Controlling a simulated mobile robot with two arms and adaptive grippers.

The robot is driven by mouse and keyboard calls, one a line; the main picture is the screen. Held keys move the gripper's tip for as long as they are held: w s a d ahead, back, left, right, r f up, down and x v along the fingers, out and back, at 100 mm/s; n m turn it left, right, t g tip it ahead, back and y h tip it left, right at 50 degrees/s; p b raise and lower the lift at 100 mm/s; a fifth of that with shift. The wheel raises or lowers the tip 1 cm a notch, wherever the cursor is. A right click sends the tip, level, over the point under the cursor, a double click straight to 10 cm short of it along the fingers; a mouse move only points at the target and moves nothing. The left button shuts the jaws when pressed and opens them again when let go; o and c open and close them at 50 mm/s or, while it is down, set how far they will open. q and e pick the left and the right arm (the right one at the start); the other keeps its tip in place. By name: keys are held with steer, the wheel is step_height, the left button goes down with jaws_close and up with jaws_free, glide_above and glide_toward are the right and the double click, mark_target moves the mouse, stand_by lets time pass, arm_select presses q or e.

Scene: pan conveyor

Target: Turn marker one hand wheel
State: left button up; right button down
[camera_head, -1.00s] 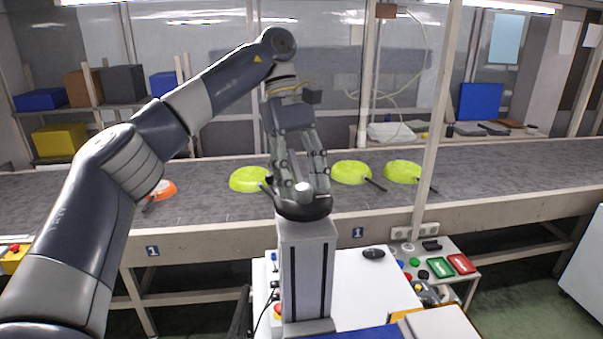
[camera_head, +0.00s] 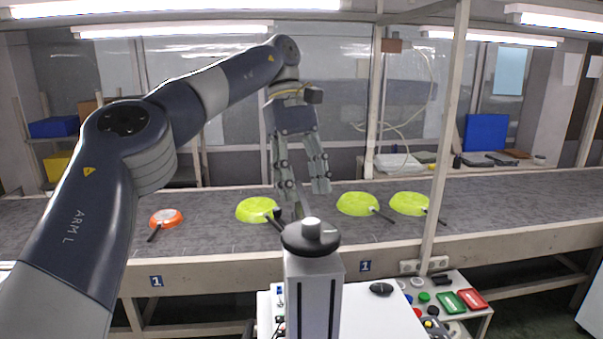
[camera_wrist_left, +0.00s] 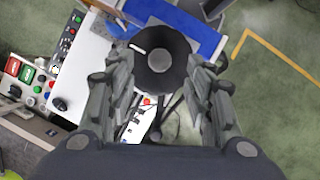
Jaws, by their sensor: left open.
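A black hand wheel (camera_head: 311,237) with a light grey hub sits on a grey pedestal (camera_head: 316,295) at the front centre in the head view. My left gripper (camera_head: 306,194) hangs fingers down above and behind the wheel in that view, open and empty, with a visible gap to the wheel. In the left wrist view the black wheel (camera_wrist_left: 160,82) shows between the spread fingers of the left gripper (camera_wrist_left: 162,58), with a pale handle at its upper left. Whether the wheel itself bears a marker cannot be seen. My right gripper is not in view.
The conveyor (camera_head: 210,240) behind the wheel carries an orange pan (camera_head: 166,217) and several yellow-green pans (camera_head: 257,209). Blue "1" plates (camera_head: 157,281) are on its front. A vertical post (camera_head: 445,130) stands right. A button panel (camera_head: 450,300) is at lower right.

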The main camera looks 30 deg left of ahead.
arm_select(q)
steer(key=shift+v, duration=0.85)
steer(key=shift+f, duration=0.1)
